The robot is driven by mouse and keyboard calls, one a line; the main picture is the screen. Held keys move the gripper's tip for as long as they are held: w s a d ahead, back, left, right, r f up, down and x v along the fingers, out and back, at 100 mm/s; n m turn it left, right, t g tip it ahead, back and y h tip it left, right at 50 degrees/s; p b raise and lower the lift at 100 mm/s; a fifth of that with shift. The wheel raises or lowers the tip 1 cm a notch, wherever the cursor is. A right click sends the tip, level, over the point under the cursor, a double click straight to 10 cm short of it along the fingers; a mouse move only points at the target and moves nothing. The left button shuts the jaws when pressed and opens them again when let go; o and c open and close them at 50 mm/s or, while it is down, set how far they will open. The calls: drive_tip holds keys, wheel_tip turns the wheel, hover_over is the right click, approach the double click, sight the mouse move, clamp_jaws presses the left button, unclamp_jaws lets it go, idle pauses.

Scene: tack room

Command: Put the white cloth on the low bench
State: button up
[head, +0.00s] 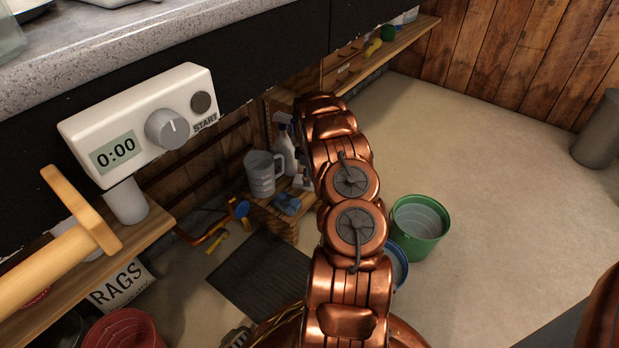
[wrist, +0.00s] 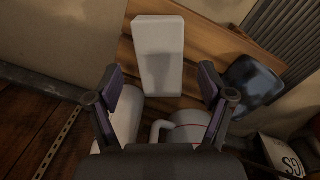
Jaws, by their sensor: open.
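My gripper (wrist: 161,72) is open in the wrist view, its two dark fingers spread apart. A white, flat-faced, block-like thing (wrist: 159,40) shows ahead, between and beyond the fingertips, against a wooden board (wrist: 205,42). I cannot tell whether it is the white cloth, and I see no contact with it. In the head view my arm hides the gripper. No clear white cloth shows there. A low wooden plank (head: 408,42) runs along the wall at the top. I cannot tell whether it is the low bench.
A pale jug (head: 262,176) and a spray bottle (head: 284,152) stand on a small wooden stand (head: 272,222). A green bucket (head: 420,226) is on the floor right of my arm. A white timer (head: 140,122) fronts the counter. Floor at right is mostly clear.

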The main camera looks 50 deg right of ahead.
wheel_tip(320, 180, up, 8)
drive_tip(key=p, duration=0.2)
drive_tip(key=shift+a+p, duration=0.25)
drive_tip(key=shift+p, duration=0.05)
drive_tip(key=shift+s, duration=0.1)
idle(0.6)
